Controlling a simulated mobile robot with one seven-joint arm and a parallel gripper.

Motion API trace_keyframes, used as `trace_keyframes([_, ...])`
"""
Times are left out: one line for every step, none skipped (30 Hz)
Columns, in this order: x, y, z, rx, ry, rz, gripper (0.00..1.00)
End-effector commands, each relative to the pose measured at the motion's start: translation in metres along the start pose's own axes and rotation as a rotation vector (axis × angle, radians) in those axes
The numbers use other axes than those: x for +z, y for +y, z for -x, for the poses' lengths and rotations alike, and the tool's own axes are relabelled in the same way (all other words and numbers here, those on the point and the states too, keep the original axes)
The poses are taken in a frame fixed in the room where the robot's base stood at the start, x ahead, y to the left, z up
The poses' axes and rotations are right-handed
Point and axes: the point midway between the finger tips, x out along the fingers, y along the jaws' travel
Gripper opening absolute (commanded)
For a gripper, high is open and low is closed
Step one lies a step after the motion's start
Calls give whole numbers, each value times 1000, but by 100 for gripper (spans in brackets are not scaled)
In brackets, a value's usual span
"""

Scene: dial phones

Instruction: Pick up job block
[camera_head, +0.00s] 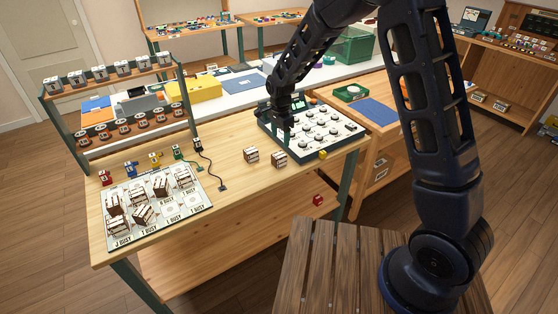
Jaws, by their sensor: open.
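Several brown-and-white blocks are in view, and I cannot tell which one the task calls the job block. Two lie on the wooden table: a left block (251,155) and a right block (279,159). More stand on the labelled board, such as a board block (144,215). The board (196,206) carries words like "BUSY". My gripper (286,138) is open, pointing down at the left side of the dial panel (328,134), above and slightly right of the two loose blocks. Its fingertips are small and dark, and nothing shows between them.
A row of small colored pieces and a black piece with a cord (210,163) stand behind the board. A two-tier rack (115,98) stands at the back left. A yellow cube (323,155) sits by the panel's front. A red cube (318,200) is on the lower shelf. The table front is mostly clear.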

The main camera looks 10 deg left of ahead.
Motion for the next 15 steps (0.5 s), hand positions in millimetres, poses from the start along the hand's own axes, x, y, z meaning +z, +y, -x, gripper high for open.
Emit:
trace_keyframes([0,0,-4,1,0,0,65])
trace_keyframes([0,0,-7,1,0,0,65])
trace_keyframes([0,0,-11,1,0,0,65])
trace_keyframes([0,0,-15,2,0,0,65])
trace_keyframes([0,0,-19,2,0,0,65])
trace_keyframes([0,0,-25,2,0,0,65])
trace_keyframes([0,0,-30,2,0,0,65])
trace_keyframes([0,0,-34,2,0,1,65])
trace_keyframes([0,0,-40,2,0,1,65])
trace_keyframes([0,0,-44,2,0,1,65])
trace_keyframes([0,0,-47,1,0,1,65])
trace_keyframes([0,0,-50,1,-1,1,65])
trace_keyframes([0,0,-51,0,-1,1,65])
trace_keyframes([0,0,-53,0,-1,1,65])
trace_keyframes([1,-1,-54,0,-1,1,65])
